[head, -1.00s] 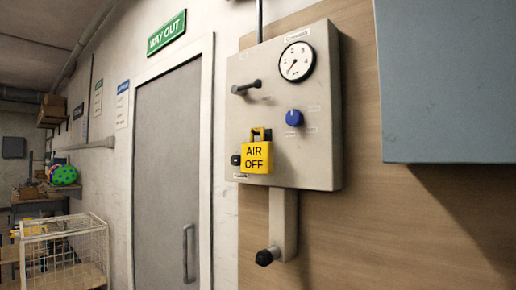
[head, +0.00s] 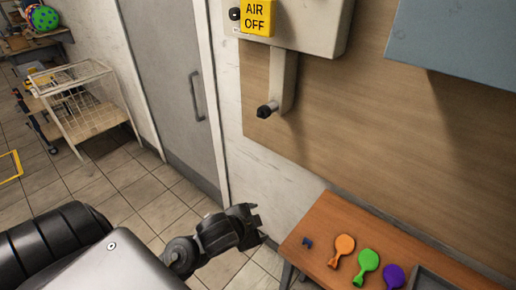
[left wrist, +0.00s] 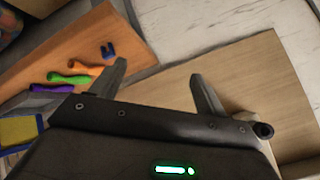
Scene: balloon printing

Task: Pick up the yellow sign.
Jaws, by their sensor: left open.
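The yellow sign (head: 257,16) reads "AIR OFF" and hangs on the front of the grey wall box (head: 300,22) at the top of the head view, its top cut off by the frame edge. My left gripper (head: 258,221) is in the lower middle of the head view, well below the sign and apart from it. In the left wrist view its two fingers (left wrist: 163,82) are spread with nothing between them. My right gripper is not in view.
A black-tipped pipe (head: 266,110) sticks out below the box. A grey cabinet (head: 455,45) hangs upper right. A wire cart (head: 85,105) stands left.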

